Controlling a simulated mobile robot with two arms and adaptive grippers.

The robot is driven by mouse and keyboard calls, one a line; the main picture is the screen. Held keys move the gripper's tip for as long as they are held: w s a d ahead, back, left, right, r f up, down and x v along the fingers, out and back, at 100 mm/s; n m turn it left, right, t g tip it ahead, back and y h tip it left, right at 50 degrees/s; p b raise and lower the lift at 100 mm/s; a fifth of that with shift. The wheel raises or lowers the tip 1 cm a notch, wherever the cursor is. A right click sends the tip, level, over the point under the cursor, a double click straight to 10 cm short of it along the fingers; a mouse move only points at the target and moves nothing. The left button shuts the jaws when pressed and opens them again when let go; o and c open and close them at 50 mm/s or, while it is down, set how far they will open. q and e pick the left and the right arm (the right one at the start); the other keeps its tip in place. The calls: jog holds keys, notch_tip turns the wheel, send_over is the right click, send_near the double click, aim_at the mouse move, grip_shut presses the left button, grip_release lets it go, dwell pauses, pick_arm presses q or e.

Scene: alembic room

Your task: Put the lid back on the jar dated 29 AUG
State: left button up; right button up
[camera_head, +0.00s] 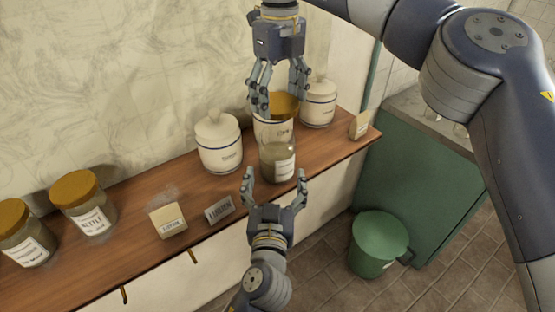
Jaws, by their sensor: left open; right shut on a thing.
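A clear glass jar (278,163) with a pale label and cloudy contents stands upright near the front edge of the wooden shelf. No lid shows on its mouth, and its label is too small to read. My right gripper (279,101) comes from above and is shut on a brown-orange lid (284,104), held above and slightly behind the jar. My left gripper (275,176) is open and empty in front of the jar, its fingers spread to either side of the jar's lower front. I cannot tell if they touch it.
On the shelf (130,252) stand lidded white canisters (219,147) (318,108), one pale container (266,130) partly hidden behind the jar, and lidded glass jars (90,208) (30,240). Small label cards (168,222) (219,210) stand nearby. A green bin (375,248) is on the floor.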

pick_arm(q)
jog(key=w, duration=0.8)
jog(key=shift+d, duration=0.25)
pick_arm(e)
jog(key=shift+s+r, duration=0.1)
jog(key=shift+s, duration=0.05)
pick_arm(q)
jog(key=shift+r, duration=0.1)
jog(key=shift+s, duration=0.1)
jog(key=shift+c, duration=0.5)
pick_arm(e)
jog(key=shift+s, duration=0.15)
pick_arm(q)
jog(key=c, duration=1.2)
pick_arm(e)
send_over(279, 136)
jog(key=shift+f, duration=2.45)
jog(key=shift+f, duration=0.9)
jog(key=shift+f, duration=0.5)
